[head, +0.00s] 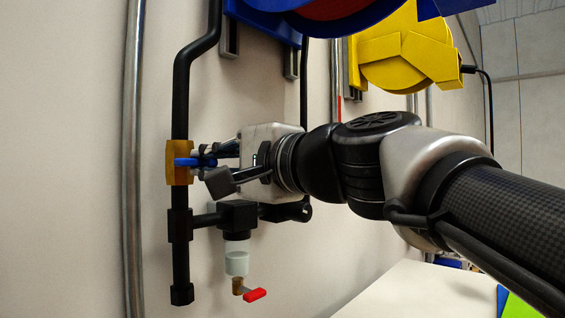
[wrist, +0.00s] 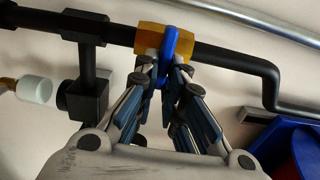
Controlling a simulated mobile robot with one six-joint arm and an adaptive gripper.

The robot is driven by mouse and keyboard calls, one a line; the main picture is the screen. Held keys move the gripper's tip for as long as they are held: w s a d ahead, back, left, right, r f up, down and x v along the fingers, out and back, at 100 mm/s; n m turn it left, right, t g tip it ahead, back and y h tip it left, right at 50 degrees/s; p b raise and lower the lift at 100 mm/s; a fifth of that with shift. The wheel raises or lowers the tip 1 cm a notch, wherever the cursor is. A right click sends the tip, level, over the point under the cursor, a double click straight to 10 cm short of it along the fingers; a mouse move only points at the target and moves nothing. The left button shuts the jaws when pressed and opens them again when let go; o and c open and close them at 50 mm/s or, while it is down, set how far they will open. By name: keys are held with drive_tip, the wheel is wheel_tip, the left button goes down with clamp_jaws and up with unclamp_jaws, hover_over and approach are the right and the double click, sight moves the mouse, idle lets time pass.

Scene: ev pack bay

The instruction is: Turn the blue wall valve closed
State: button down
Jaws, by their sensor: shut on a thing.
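The blue valve handle (head: 184,162) sits on a brass valve body (head: 179,176) in a black vertical pipe on the wall. In the head view the handle points sideways, out across the pipe line. In the wrist view the blue handle (wrist: 170,48) stands across the pipe in front of the brass body (wrist: 150,38). My gripper (head: 207,160) reaches in from the right and is shut on the handle. In the wrist view my gripper's fingertips (wrist: 165,72) lie on both sides of the handle. The fingers hide part of the handle's end.
Below the valve hangs a black fitting with a clear bowl (head: 237,260) and a small red handle (head: 255,295). A grey conduit (head: 132,150) runs up the wall on the left. A blue reel (head: 270,25) and a yellow reel (head: 405,50) hang above my arm. A white surface (head: 420,290) lies lower right.

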drive_tip(key=c, duration=1.7)
unclamp_jaws()
drive_tip(key=shift+d, duration=0.1)
drive_tip(key=v, duration=1.2)
wheel_tip(320, 180, down, 18)
drive_tip(key=d+n+g+h+b, duration=0.1)
drive_tip(key=d+g+h+b, duration=0.1)
drive_tip(key=h+b, duration=0.15)
drive_tip(key=s+d+f+n+g+h+b, duration=0.1)
drive_tip(key=s+d+f+n+h, duration=0.1)
drive_tip(key=f, duration=1)
drive_tip(key=s+d+f+n+g+h+b, duration=0.2)
drive_tip(key=s+d+f+h, duration=0.3)
drive_tip(key=f, duration=0.6)
drive_tip(key=s+d+f+n+g+h+b, duration=0.1)
drive_tip(key=s+d+f, duration=0.5)
drive_tip(key=f, duration=0.6)
drive_tip(key=shift+s+d+f+n+g+h+b, duration=0.15)
drive_tip(key=shift+s+d+n+g+h+b, duration=0.15)
drive_tip(key=shift+n+h, duration=0.3)
drive_tip(key=shift+s+d+f+n+g+h+b, duration=0.1)
drive_tip(key=shift+d+f+n+g+h, duration=0.1)
drive_tip(key=shift+d+n+h, duration=0.3)
